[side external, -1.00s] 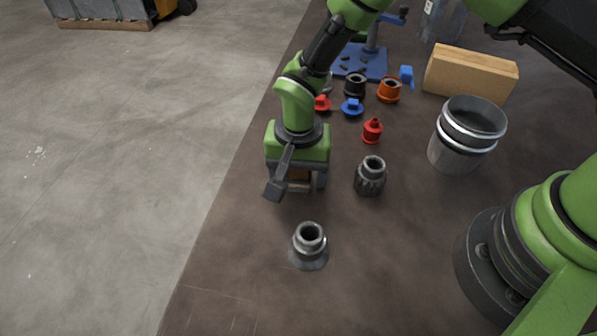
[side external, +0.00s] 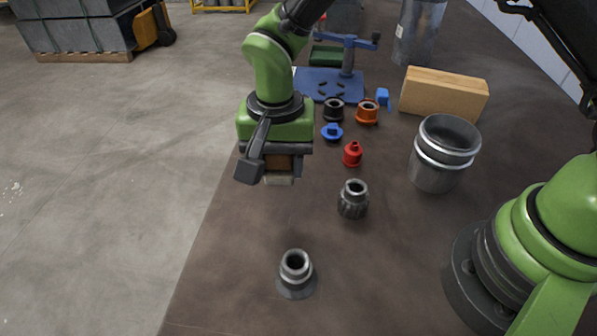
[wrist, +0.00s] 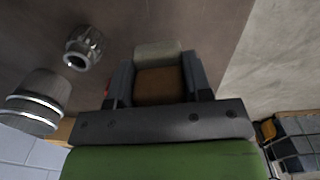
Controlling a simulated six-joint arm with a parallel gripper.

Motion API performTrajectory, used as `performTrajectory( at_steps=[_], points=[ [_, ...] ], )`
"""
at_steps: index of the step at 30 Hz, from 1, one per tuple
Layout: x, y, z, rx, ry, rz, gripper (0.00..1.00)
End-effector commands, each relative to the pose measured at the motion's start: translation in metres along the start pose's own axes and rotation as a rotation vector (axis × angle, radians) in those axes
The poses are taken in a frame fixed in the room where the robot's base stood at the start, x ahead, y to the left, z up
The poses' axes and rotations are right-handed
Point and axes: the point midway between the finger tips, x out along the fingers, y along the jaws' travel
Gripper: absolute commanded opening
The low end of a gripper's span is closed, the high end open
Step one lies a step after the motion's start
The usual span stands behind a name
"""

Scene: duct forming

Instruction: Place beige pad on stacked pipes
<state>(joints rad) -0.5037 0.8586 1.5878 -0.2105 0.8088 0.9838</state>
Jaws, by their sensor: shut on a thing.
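My gripper (side external: 271,168) is shut on a small block with a brown body and a beige pad (side external: 279,180) at its lower end. It holds the pad in the air over the left side of the dark table. In the wrist view the beige pad (wrist: 158,50) shows beyond the brown part, between the two fingers (wrist: 160,78). The stacked pipes (side external: 436,172) look like a wide grey metal cylinder with shiny rings and an open top. They stand upright on the table, well to the right of my gripper, and show at left in the wrist view (wrist: 30,112).
A dark grey fitting (side external: 353,203) and a flanged fitting (side external: 296,277) stand in front. Red (side external: 352,156), blue (side external: 332,132), black (side external: 334,110) and orange (side external: 367,113) parts stand behind. A wooden block (side external: 443,95) is behind the pipes. A blue fixture (side external: 330,82) stands farther back.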

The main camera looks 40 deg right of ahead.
Motion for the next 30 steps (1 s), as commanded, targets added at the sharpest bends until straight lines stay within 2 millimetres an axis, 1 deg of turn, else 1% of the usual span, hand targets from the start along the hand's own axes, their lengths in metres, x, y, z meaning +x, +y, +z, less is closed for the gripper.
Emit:
performTrajectory(
  at_steps=[1,3,7,8,11,14,15,17,18,20,21,23,24,27,30],
  points=[
    [-0.006,0.0,0.0,0.0,0.001,-0.002,0.23],
    [-0.01,0.0,0.0,-0.001,0.001,-0.002,0.23],
    [-0.013,0.002,-0.003,0.008,0.001,0.0,0.23],
    [-0.015,0.004,-0.006,0.016,0.001,0.0,0.23],
    [-0.025,0.018,-0.023,0.07,0.001,-0.002,0.23],
    [-0.042,0.046,-0.051,0.168,0.003,-0.004,0.23],
    [-0.05,0.061,-0.064,0.217,0.003,-0.005,0.23],
    [-0.062,0.089,-0.081,0.299,0.003,-0.004,0.23],
    [-0.071,0.108,-0.09,0.354,0.004,-0.005,0.23],
    [-0.083,0.138,-0.101,0.436,0.004,-0.005,0.23],
    [-0.09,0.158,-0.106,0.491,0.004,-0.004,0.23],
    [-0.1,0.186,-0.11,0.568,0.004,-0.004,0.23],
    [-0.105,0.203,-0.111,0.617,0.004,-0.003,0.23],
    [-0.116,0.24,-0.108,0.723,0.003,-0.003,0.23],
    [-0.123,0.266,-0.102,0.804,0.002,-0.003,0.23]
  ],
)
